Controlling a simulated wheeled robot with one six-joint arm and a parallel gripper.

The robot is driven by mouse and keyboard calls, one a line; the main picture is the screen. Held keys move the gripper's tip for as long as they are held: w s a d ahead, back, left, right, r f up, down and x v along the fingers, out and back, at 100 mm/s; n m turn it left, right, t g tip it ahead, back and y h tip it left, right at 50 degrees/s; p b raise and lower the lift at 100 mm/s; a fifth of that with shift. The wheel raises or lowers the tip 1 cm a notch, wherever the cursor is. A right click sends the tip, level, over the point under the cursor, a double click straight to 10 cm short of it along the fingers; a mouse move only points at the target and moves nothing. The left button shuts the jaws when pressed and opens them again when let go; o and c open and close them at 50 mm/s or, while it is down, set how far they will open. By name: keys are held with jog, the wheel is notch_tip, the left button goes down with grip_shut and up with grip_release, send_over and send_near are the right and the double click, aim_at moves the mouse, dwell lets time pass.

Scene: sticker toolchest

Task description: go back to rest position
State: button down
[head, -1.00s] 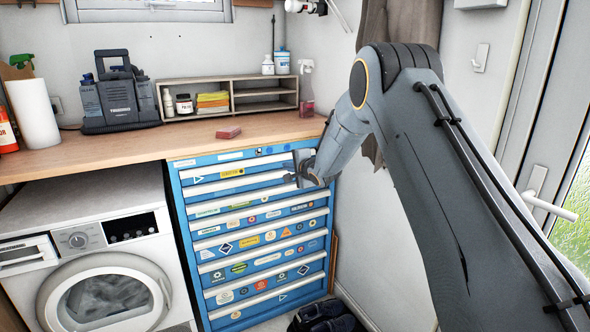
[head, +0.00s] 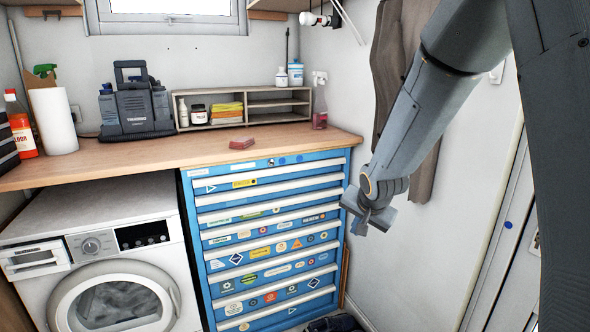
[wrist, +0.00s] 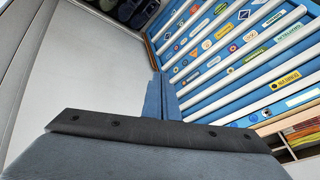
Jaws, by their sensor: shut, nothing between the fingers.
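My gripper (head: 362,222) is at the end of my raised arm, to the right of the blue tool chest (head: 196,250) in the head view. It is shut and empty, with clear space between it and the white wall behind. In the wrist view the shut fingers (wrist: 162,97) point toward the gap between the wall and the chest. The chest's stickered drawer fronts (wrist: 225,45) fill the right of that view. All the drawers look closed.
A wooden worktop (head: 110,168) runs above the chest and a white washing machine (head: 110,265). A reddish block (head: 242,143) lies on it. A shelf unit (head: 245,122) and a grey case (head: 135,110) stand behind. A brown cloth (head: 425,165) hangs behind my arm. Dark shoes (head: 335,323) lie on the floor.

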jog(key=s+d+f+n+g, duration=0.1)
jog(key=s+n+g, duration=0.2)
jog(key=s, duration=1.2)
jog(key=s+d+f+n+g, duration=0.1)
jog(key=s+n+g, duration=0.2)
jog(key=s, duration=1.2)
jog(key=shift+f+n+g, duration=0.3)
jog(key=shift+n+g, duration=0.1)
